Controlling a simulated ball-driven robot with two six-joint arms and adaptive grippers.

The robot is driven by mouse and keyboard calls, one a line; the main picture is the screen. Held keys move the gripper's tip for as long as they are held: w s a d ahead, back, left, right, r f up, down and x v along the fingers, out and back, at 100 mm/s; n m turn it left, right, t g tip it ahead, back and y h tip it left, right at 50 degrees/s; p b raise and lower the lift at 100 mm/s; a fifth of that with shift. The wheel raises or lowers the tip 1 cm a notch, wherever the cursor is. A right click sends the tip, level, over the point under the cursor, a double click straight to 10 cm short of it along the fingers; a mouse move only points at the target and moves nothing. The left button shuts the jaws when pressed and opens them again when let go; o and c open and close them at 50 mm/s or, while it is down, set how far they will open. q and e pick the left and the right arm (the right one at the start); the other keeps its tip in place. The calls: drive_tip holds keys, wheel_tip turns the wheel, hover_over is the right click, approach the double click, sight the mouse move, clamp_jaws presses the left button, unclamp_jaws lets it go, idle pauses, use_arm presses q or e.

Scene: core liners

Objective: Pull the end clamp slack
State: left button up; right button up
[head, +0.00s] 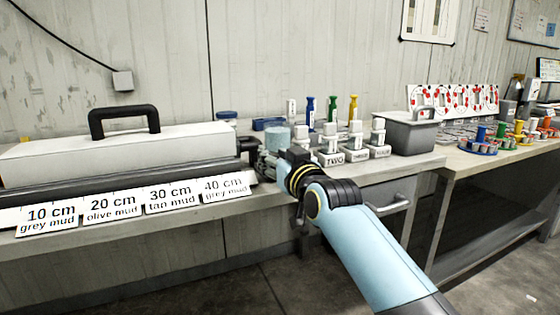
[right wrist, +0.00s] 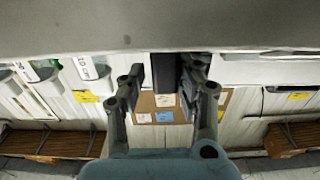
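A long core liner (head: 120,172) lies dark along the bench under a pale grey cover with a black handle (head: 124,118). A black end clamp (head: 246,146) sits at its right end. My right gripper (head: 262,163) is at that end, its arm reaching in from the lower right. In the right wrist view its two fingers (right wrist: 166,84) are apart, with a dark bar (right wrist: 165,70) between them. A gap shows left of the bar; whether the right finger touches it I cannot tell. My left gripper is not in view.
Length labels (head: 115,207) line the bench's front edge. Right of my gripper stand several labelled blocks (head: 330,158), coloured stamps (head: 310,113) and a grey bin (head: 408,135). A second bench (head: 470,165) at right holds a blue tray (head: 478,149).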

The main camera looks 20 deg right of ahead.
drive_tip(key=s, duration=1.2)
drive_tip(key=shift+d, duration=0.2)
drive_tip(key=s+d+f+g, duration=0.1)
drive_tip(key=s+f+g, duration=0.3)
drive_tip(key=f, duration=0.8)
drive_tip(key=s+d+f+g, duration=0.15)
drive_tip(key=s+f, duration=0.35)
drive_tip(key=f, duration=0.8)
drive_tip(key=s+f+g, duration=0.3)
drive_tip(key=s+f, duration=0.2)
drive_tip(key=f, duration=0.7)
drive_tip(key=s+d+f+g+h, duration=0.1)
drive_tip(key=s+d+f+g, duration=0.25)
drive_tip(key=s+f, duration=1.1)
drive_tip(key=s+d+f+g, duration=0.1)
drive_tip(key=s+f+g, duration=0.1)
drive_tip(key=s, duration=1)
drive_tip(key=s+f+g, duration=0.3)
drive_tip(key=s+f, duration=0.1)
drive_tip(key=s, duration=0.9)
drive_tip(key=shift+d+f+g, duration=0.3)
drive_tip(key=shift+d, duration=0.1)
